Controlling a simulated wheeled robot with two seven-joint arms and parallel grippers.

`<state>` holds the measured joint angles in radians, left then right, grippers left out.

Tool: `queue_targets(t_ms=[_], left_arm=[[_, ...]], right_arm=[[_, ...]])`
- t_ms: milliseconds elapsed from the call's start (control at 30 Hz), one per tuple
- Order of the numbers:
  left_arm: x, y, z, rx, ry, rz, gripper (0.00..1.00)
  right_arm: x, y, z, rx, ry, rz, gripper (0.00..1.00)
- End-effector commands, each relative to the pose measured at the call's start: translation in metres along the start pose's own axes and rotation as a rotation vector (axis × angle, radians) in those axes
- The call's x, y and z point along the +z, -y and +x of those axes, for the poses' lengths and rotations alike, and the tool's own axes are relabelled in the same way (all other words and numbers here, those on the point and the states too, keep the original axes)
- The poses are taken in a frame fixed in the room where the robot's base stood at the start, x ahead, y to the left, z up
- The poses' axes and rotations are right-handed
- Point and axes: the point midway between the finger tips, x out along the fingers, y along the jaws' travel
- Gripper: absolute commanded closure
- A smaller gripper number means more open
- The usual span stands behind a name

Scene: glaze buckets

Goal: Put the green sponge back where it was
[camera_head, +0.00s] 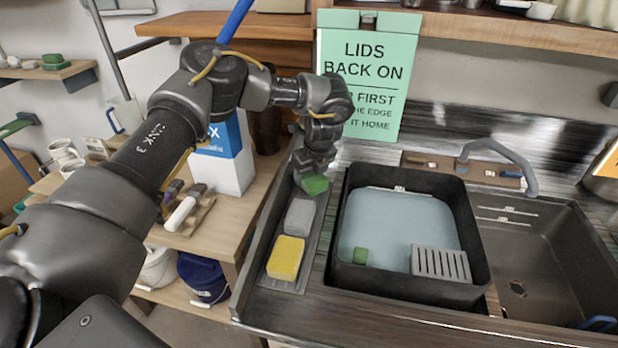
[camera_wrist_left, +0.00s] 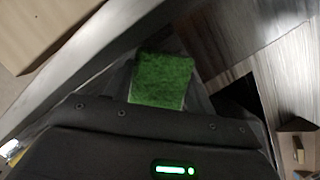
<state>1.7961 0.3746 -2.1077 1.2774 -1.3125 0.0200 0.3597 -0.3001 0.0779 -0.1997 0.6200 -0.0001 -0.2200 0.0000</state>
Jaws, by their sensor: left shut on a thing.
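The green sponge (camera_head: 315,184) is in my left gripper (camera_head: 316,170), which is shut on it. It is at the back end of a narrow dark tray (camera_head: 284,287), behind a grey sponge (camera_head: 300,216) and a yellow sponge (camera_head: 285,258). In the left wrist view the green sponge (camera_wrist_left: 162,80) shows at the jaws, with grey tray walls around it. I cannot tell whether it touches the tray floor. My right gripper is not in view.
A black tub (camera_head: 404,286) of bluish water stands right of the tray, with a small green block (camera_head: 361,256) and a grey slotted piece (camera_head: 441,262) in it. An empty sink (camera_head: 540,260) is further right. A white-and-blue box (camera_head: 225,160) stands left.

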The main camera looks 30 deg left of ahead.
Motion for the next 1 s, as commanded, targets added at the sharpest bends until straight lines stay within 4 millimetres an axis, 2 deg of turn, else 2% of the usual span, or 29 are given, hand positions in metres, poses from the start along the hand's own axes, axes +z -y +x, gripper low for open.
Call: queue_targets(t_ms=[33,133,567,600,633,1000], left_arm=[[-0.003,-0.001,0.003,0.004,-0.002,0.006,0.81],[-0.006,0.0,0.014,0.002,0.0,0.004,0.81],[-0.009,0.0,0.023,0.0,-0.001,0.002,0.81],[-0.009,0.0,0.022,0.0,0.0,0.002,0.4],[-0.009,0.0,0.022,0.0,0.0,0.002,0.36],[-0.008,0.0,0.016,-0.001,-0.001,0.002,0.36]], right_arm=[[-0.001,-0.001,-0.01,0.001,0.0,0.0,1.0],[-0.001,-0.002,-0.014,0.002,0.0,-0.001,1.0],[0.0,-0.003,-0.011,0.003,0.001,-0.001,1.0],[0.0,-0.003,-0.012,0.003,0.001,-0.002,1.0],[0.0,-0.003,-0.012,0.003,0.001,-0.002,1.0],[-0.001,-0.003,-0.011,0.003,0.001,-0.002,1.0]])
